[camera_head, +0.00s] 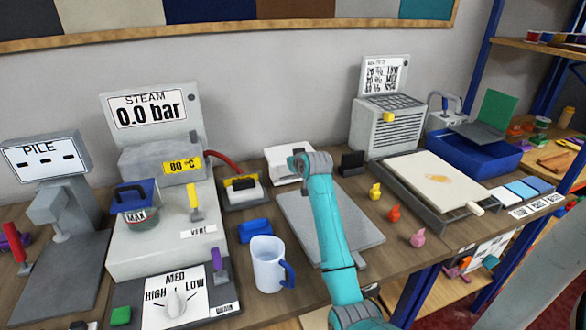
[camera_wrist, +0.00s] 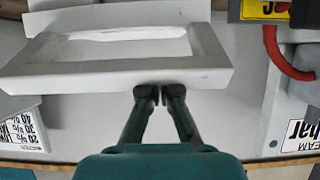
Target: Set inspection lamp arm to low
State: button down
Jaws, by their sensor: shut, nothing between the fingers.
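A white piece with a raised rectangular rim (camera_wrist: 120,75), probably the inspection lamp's head, fills the upper left of the wrist view. In the head view a low white body (camera_head: 284,166), which looks like the same thing, sits behind the grey board (camera_head: 350,222), partly hidden by my arm. My gripper (camera_wrist: 160,92) is shut and empty, its fingertips at the rim's near edge in the wrist view. I cannot tell whether they touch it. In the head view my fingers are hidden behind my wrist.
The steam unit (camera_head: 155,235) with a dial and levers stands left. A blue-handled mug (camera_head: 268,262) and blue block (camera_head: 255,231) are near my arm. Right are small coloured figures (camera_head: 393,213), a grey vented box (camera_head: 385,130), a pale tray board (camera_head: 440,180) and a blue bin (camera_head: 485,155).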

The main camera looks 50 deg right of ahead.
jog(key=s+a+r, duration=0.2)
jog(key=s+a, duration=0.2)
jog(key=s, duration=0.3)
jog(key=shift+s+a, duration=0.15)
jog(key=shift+a, duration=0.05)
dwell(0.5)
